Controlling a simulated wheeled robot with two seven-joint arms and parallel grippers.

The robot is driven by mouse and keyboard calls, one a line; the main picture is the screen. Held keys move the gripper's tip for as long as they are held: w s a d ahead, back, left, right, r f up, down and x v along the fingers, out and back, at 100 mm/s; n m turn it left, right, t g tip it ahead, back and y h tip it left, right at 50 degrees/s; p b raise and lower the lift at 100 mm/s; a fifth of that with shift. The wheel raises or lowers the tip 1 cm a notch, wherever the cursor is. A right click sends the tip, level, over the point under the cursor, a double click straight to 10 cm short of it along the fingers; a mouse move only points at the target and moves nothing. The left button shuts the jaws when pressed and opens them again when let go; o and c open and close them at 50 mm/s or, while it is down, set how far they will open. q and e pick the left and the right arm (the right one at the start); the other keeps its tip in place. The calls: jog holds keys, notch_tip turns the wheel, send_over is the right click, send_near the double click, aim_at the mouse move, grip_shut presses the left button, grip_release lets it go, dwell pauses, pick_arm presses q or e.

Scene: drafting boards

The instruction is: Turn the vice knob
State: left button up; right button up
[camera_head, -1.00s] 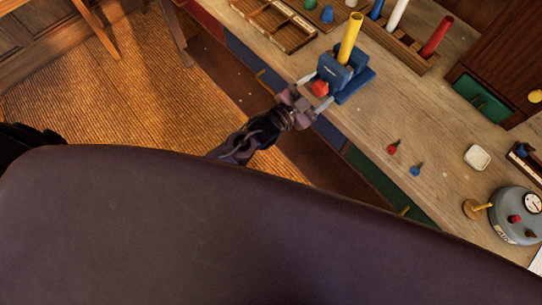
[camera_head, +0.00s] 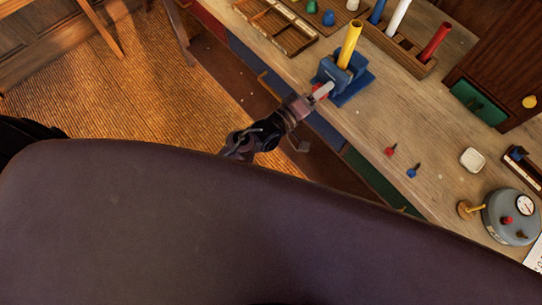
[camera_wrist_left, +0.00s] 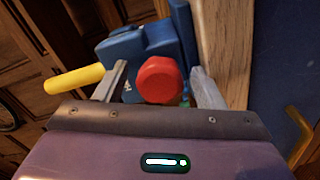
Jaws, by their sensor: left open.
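The blue vice (camera_head: 345,78) stands at the table's front edge with a yellow rod (camera_head: 349,45) upright in it. Its red knob (camera_wrist_left: 160,80) shows large in the left wrist view, between the two fingers of my left gripper (camera_wrist_left: 157,84). In the head view the knob (camera_head: 318,89) is mostly hidden behind a finger of my left gripper (camera_head: 319,93). The fingers are apart, one on each side of the knob; whether they touch it I cannot tell. The vice (camera_wrist_left: 140,45) and yellow rod (camera_wrist_left: 75,79) also show in the wrist view. My right gripper is not in view.
A wooden rack (camera_head: 407,56) with coloured rods stands behind the vice. A compartment tray (camera_head: 280,30) lies to its left. A red peg (camera_head: 390,150), a blue peg (camera_head: 412,171) and a white dish (camera_head: 472,160) lie to the right, with bare tabletop between.

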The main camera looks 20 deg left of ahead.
pick_arm(q)
jog(key=n, duration=0.6)
jog(key=shift+d, duration=0.1)
jog(key=n, duration=0.5)
jog(key=shift+r+n, duration=0.1)
jog(key=shift+n, duration=0.2)
jog(key=n+b, duration=0.1)
jog(key=n, duration=0.4)
jog(key=shift+b, duration=0.3)
jog(key=n, duration=0.2)
jog(key=n+b, duration=0.1)
jog(key=shift+a+n, duration=0.2)
jog(key=shift+n, duration=0.2)
jog(key=f+b+v, duration=0.1)
jog(key=b+v, duration=0.1)
jog(key=v, duration=0.6)
jog(key=s+a+f+m+g+y, duration=0.1)
jog(key=s+f+m+g, duration=0.1)
jog(key=f, duration=0.7)
jog(key=s+a+f+m+g+y, duration=0.1)
jog(key=s+f+m+g+y, duration=0.1)
jog(key=s+f+m, duration=0.3)
jog(key=s+a+f+m+g+y, duration=0.1)
jog(key=s+f+m+g, duration=0.2)
jog(key=f+m, duration=0.4)
notch_tip(320, 180, down, 7)
jog(key=shift+s+r, duration=0.1)
jog(key=shift+s, duration=0.2)
